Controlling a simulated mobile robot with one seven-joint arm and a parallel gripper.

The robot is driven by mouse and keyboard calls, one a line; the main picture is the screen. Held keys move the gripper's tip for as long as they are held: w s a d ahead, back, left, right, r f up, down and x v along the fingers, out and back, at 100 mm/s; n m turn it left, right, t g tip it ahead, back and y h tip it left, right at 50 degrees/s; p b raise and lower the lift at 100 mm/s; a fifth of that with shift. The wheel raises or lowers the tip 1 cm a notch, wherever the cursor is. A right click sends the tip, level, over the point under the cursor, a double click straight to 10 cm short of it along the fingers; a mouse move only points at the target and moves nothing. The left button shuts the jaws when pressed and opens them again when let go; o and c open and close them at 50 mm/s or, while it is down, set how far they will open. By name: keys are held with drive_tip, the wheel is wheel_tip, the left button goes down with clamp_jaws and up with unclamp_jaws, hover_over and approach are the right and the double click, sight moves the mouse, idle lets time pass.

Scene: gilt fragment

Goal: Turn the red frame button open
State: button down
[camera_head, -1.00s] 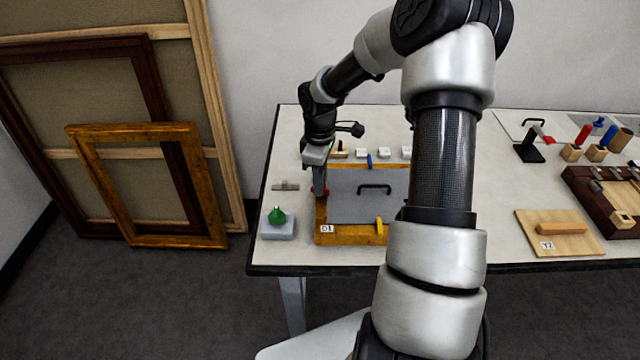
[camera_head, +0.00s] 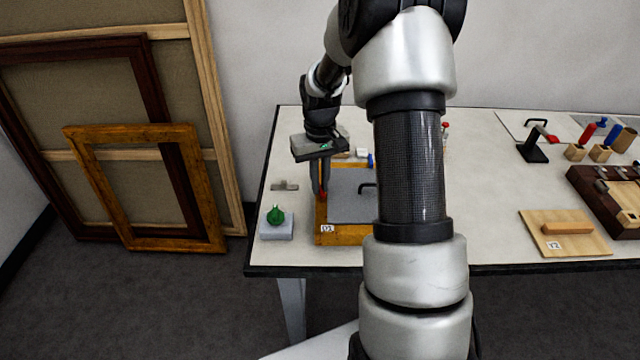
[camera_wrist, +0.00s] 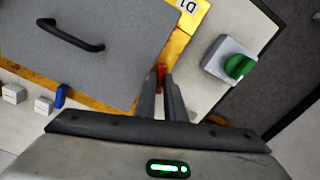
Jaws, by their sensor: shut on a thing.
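The red frame button (camera_wrist: 161,72) shows in the wrist view at the edge of the gilt frame, between the tips of my gripper (camera_wrist: 167,80). My gripper is shut on it. In the head view my gripper (camera_head: 321,190) points down at the left side of the gilt frame (camera_head: 340,239), and a bit of red shows at its tips. The grey backing panel (camera_head: 350,205) with a black handle (camera_head: 368,187) lies inside the frame. In the wrist view the red button lies roughly along the picture's vertical; the fingers hide part of it.
A green knob on a grey block (camera_head: 277,222) stands left of the frame. A small grey metal piece (camera_head: 285,185) lies behind it. A blue button (camera_wrist: 61,95) sits on the frame's far side. My arm hides the frame's right part.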

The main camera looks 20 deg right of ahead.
drive_tip(key=shift+m, duration=2)
drive_tip(key=c, duration=1.8)
unclamp_jaws()
drive_tip(key=shift+c, duration=0.2)
wheel_tip(320, 180, up, 17)
drive_tip(key=shift+r+p, duration=0.2)
drive_tip(key=shift+p, duration=0.1)
